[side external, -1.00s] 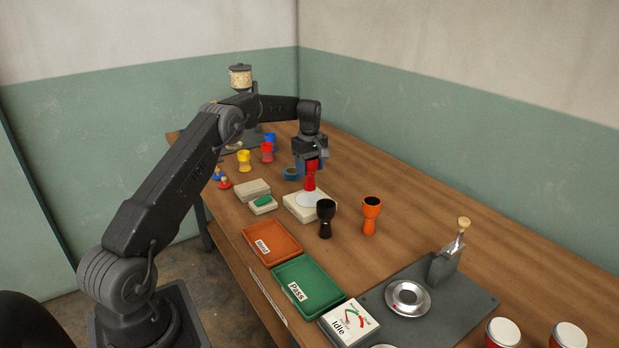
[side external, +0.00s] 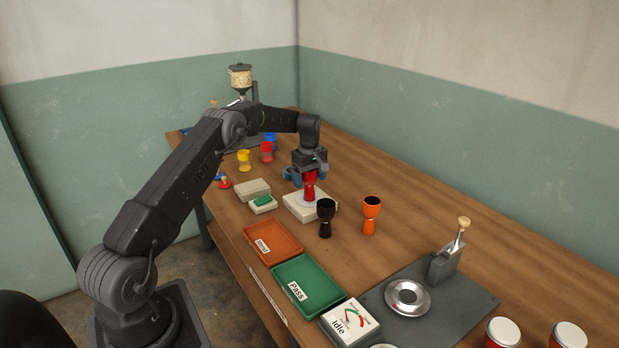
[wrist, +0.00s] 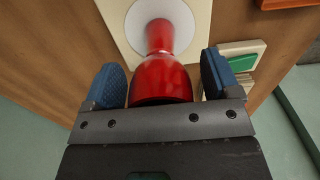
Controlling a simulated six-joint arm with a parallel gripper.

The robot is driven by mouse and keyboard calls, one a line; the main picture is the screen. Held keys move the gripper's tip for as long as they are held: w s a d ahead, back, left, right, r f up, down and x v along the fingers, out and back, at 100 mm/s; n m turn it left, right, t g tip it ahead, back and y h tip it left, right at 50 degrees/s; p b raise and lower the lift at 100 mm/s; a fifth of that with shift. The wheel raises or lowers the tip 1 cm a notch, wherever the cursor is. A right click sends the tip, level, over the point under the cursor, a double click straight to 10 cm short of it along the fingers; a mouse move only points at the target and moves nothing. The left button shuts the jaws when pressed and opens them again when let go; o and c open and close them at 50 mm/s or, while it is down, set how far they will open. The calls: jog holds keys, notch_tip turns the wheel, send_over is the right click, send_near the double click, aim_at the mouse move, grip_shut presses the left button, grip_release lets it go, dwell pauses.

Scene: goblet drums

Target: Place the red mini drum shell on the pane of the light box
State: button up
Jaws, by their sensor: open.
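The red mini drum shell (side external: 309,187) stands upright on the light box (side external: 296,208), with its foot on the round white pane. In the wrist view the shell (wrist: 161,72) has its wide end toward me and its narrow part over the pane (wrist: 138,20). My gripper (side external: 307,173) is above and around the shell's upper part. Its blue-padded fingers (wrist: 162,82) are open, one on each side of the shell, with a gap visible on both sides. The black goblet in front hides part of the box's right side.
A black goblet (side external: 325,220) and an orange goblet (side external: 371,217) stand close to the right of the box. An orange tray (side external: 271,260) and a green Pass tray (side external: 291,271) lie in front. Yellow (side external: 244,162) and red (side external: 267,153) cups stand behind left.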

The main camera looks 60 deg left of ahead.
notch_tip(320, 180, up, 12)
jog(key=shift+r, duration=0.1)
jog(key=s+d+r+m+t, duration=0.1)
jog(key=s+d+r+m, duration=0.4)
jog(key=d+r, duration=0.4)
jog(key=s+d+r+m+t, duration=0.2)
jog(key=s+d+r+m, duration=0.3)
jog(key=d, duration=0.7)
jog(key=s+d+f+m+t, duration=0.1)
jog(key=s+d+f+m, duration=0.1)
jog(key=s+d, duration=0.2)
jog(key=s+d+f+m, duration=0.1)
jog(key=s+d+m, duration=0.2)
jog(key=s, duration=0.8)
jog(key=s+d+f+m+t, duration=0.1)
jog(key=s+d+f+m, duration=0.1)
jog(key=s+d, duration=0.3)
jog(key=s+m, duration=0.1)
jog(key=s, duration=0.2)
jog(key=shift+f+t, duration=0.3)
jog(key=shift+f, duration=0.05)
